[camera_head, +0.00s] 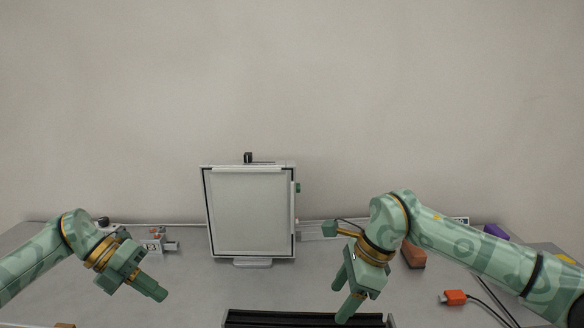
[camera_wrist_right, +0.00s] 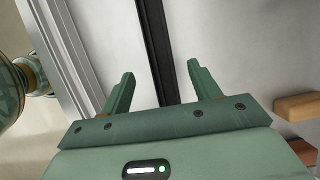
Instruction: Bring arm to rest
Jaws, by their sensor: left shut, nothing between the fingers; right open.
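My left gripper (camera_head: 150,290) is at the lower left in the head view, shut and empty, above the grey table. My right gripper (camera_head: 346,296) is right of the middle, open with its fingers apart and nothing between them. It also shows in the right wrist view (camera_wrist_right: 157,82), with its two fingers spread. My right arm reaches in from the right edge, and my left arm from the left edge.
A white lightbox frame (camera_head: 248,212) stands upright at the back middle. A dark tray (camera_head: 300,318) lies at the front edge. An orange connector with a cable (camera_head: 454,297), a brown block (camera_head: 413,255) and a purple block (camera_head: 496,231) lie to the right. A small device (camera_head: 156,243) stands left.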

